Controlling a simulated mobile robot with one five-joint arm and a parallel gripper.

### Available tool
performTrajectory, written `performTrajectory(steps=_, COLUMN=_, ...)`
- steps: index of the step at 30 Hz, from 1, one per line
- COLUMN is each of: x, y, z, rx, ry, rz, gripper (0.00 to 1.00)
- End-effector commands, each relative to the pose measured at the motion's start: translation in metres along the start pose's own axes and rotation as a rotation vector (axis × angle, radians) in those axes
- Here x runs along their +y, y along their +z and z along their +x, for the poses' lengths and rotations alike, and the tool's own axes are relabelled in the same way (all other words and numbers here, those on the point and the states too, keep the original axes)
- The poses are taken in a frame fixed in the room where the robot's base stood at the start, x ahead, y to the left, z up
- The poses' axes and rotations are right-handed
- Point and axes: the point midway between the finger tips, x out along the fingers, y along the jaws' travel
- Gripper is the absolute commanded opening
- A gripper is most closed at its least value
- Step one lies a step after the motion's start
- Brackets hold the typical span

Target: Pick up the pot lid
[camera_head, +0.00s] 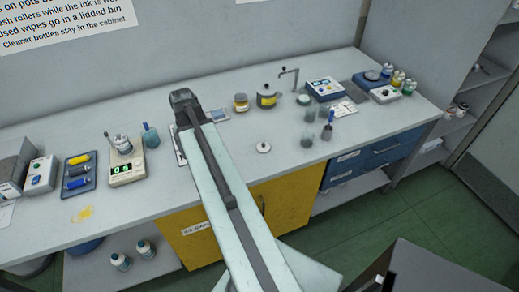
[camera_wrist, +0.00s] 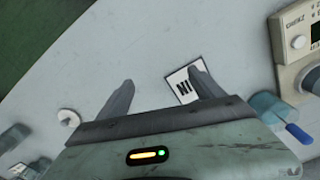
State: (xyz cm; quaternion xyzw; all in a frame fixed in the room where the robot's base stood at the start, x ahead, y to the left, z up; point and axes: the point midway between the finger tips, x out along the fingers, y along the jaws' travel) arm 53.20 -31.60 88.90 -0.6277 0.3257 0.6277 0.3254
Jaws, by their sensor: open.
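The pot lid, a small pale disc with a knob, lies flat on the grey worktop right of my arm in the head view (camera_head: 263,147). In the wrist view the lid (camera_wrist: 68,117) is at the left, outside and apart from the left finger. My gripper (camera_wrist: 162,88) is open above the worktop, with nothing held between its fingers. A white card marked "IN" (camera_wrist: 183,86) lies below, partly behind the right finger. In the head view my arm hides the fingers.
The worktop around the lid is clear.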

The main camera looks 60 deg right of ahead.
Motion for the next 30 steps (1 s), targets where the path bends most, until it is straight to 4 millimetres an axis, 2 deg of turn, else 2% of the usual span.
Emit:
performTrajectory(steps=1, x=0.047, y=-0.029, z=-0.009, rx=0.0, ry=0.0, rz=0.156, gripper=0.77)
performTrajectory(steps=3, x=0.107, y=-0.053, z=-0.014, rx=0.0, ry=0.0, rz=0.359, gripper=0.77)
performTrajectory(steps=6, x=0.181, y=-0.072, z=-0.02, rx=0.0, ry=0.0, rz=0.596, gripper=0.77)
performTrajectory(steps=9, x=0.231, y=-0.08, z=-0.022, rx=0.0, ry=0.0, rz=0.753, gripper=0.77)
performTrajectory(steps=10, x=0.24, y=-0.08, z=-0.023, rx=0.0, ry=0.0, rz=0.785, gripper=0.77)
performTrajectory(steps=12, x=0.255, y=-0.081, z=-0.023, rx=0.0, ry=0.0, rz=0.835, gripper=0.77)
performTrajectory(steps=15, x=0.262, y=-0.081, z=-0.023, rx=0.0, ry=0.0, rz=0.858, gripper=0.77)
performTrajectory(steps=17, x=0.262, y=-0.081, z=-0.021, rx=0.0, ry=0.0, rz=0.858, gripper=0.77)
performTrajectory(steps=24, x=0.262, y=-0.08, z=0.007, rx=0.0, ry=0.0, rz=0.855, gripper=0.77)
performTrajectory(steps=28, x=0.262, y=-0.08, z=0.005, rx=0.0, ry=0.0, rz=0.855, gripper=0.77)
performTrajectory(steps=30, x=0.263, y=-0.08, z=0.011, rx=0.0, ry=0.0, rz=0.855, gripper=0.77)
